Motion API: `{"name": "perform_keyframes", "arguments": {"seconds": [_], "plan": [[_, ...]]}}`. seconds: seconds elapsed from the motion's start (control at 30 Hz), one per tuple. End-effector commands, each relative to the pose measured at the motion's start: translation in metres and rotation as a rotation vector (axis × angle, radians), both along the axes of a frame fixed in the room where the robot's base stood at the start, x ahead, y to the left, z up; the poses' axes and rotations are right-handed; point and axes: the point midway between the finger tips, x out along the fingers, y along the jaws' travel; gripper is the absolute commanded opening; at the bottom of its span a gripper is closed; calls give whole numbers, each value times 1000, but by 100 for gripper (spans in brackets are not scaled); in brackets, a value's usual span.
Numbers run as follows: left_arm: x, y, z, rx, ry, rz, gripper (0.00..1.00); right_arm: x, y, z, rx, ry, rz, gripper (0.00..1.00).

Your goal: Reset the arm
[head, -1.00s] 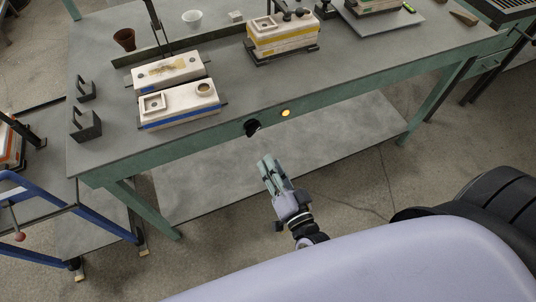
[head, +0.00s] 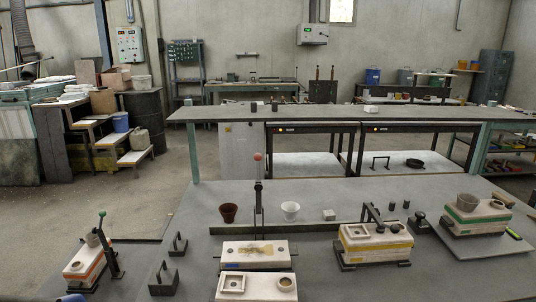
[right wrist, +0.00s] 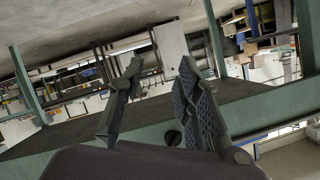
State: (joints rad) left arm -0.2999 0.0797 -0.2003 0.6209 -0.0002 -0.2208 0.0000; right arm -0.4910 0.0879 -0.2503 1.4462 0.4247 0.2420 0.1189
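My right gripper (right wrist: 161,66) shows in the right wrist view, with its two dark fingers apart and nothing between them. It points at the green-edged worktable (right wrist: 271,109), whose edge runs slantwise behind the fingers. A dark round knob (right wrist: 172,138) shows low between the fingers. The head view shows neither gripper, and my left gripper is in no current view.
In the head view the grey worktable (head: 190,220) holds white moulds with a blue (head: 256,287), yellow (head: 376,242) and green band (head: 475,216). A brown cup (head: 228,212) and a white cup (head: 290,210) stand behind. An orange-banded mould (head: 84,265) is at the left.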

Motion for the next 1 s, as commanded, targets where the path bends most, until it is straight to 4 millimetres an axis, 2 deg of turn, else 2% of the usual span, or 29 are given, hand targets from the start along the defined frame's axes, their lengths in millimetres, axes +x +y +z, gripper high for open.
{"name": "perform_keyframes", "arguments": {"seconds": [0.03, 0.1, 0.17, 0.2, 0.27, 0.3, 0.4, 0.5, 0.63, 0.7, 1.0], "plan": [[0, 0, 0, 0, 0, 0, 98, -16, -3, -38, -63, 90, 41, 31], [0, 0, 0, 0, 0, 0, 98, -43, -9, -85, -145, 213, 102, 31], [0, 0, 0, 0, -1, 0, 98, -68, -16, -122, -213, 318, 153, 31], [0, 0, 0, 0, -1, 0, 98, -88, -22, -145, -256, 392, 188, 31], [0, 0, 0, 0, -1, 0, 98, -120, -33, -176, -320, 501, 243, 31], [0, 0, 0, 0, -1, 0, 98, -141, -40, -194, -357, 572, 279, 31], [0, 0, 0, 0, -1, 0, 98, -193, -59, -228, -437, 733, 360, 31], [0, 0, 0, 0, -1, 0, 98, -235, -75, -247, -494, 856, 424, 31], [0, 0, 0, 0, -1, 0, 98, -266, -88, -257, -533, 948, 471, 31], [0, 0, 0, 0, -1, 1, 98, -274, -91, -259, -542, 969, 484, 31], [0, 0, 0, 0, -1, 1, 98, -274, -91, -259, -542, 969, 484, 31]]}}
